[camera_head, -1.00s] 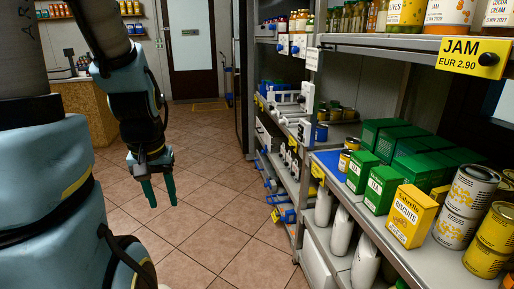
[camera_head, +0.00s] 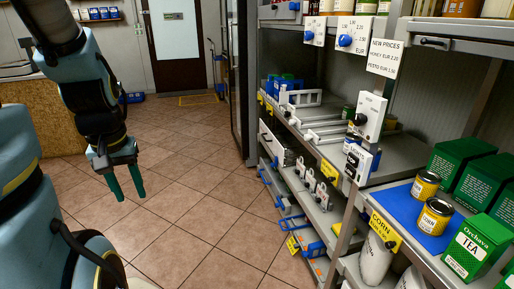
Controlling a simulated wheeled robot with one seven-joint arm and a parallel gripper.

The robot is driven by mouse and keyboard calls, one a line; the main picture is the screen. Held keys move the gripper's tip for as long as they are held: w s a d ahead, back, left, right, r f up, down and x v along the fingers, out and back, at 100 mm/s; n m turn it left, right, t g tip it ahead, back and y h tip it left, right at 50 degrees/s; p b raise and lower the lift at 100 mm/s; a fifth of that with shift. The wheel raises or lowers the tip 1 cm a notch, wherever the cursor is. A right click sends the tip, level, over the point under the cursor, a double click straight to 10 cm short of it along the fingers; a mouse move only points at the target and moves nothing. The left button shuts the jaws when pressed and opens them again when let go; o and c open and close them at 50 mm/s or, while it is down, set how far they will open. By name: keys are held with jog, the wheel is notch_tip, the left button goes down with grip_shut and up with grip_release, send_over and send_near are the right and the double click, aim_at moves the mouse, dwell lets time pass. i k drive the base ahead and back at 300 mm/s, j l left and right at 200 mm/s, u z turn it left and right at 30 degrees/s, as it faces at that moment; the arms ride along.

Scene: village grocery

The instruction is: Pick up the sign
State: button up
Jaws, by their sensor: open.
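Several signs show on the shelf unit, and I cannot tell which one the task means. A white NEW PRICES sign (camera_head: 384,58) with honey and pesto prices is at the upper right. A yellow CORN sign (camera_head: 385,231) is on the edge of the middle shelf. Another yellow sign (camera_head: 329,174) is farther along that edge, and a yellow sign (camera_head: 293,245) sits low by the bottom shelf. My gripper (camera_head: 131,188) is open and empty, pointing down over the tiled floor, left of the shelves and apart from every sign.
Corn cans (camera_head: 425,185) and green tea boxes (camera_head: 469,247) stand on the middle shelf (camera_head: 400,198). White and blue devices with knobs (camera_head: 371,116) stick out from the shelf edges. A wooden counter (camera_head: 38,118) is at left. The tiled floor (camera_head: 200,210) between is clear.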

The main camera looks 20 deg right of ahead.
aim_at(300, 169)
jog(key=i+z, duration=0.1)
jog(key=i, duration=0.8)
jog(key=i+j+z, duration=0.1)
jog(key=i, duration=0.8)
jog(key=i+j+z, duration=0.15)
jog(key=i+z, duration=0.25)
jog(key=i+j+z, duration=1.05)
jog(key=j+z, duration=0.15)
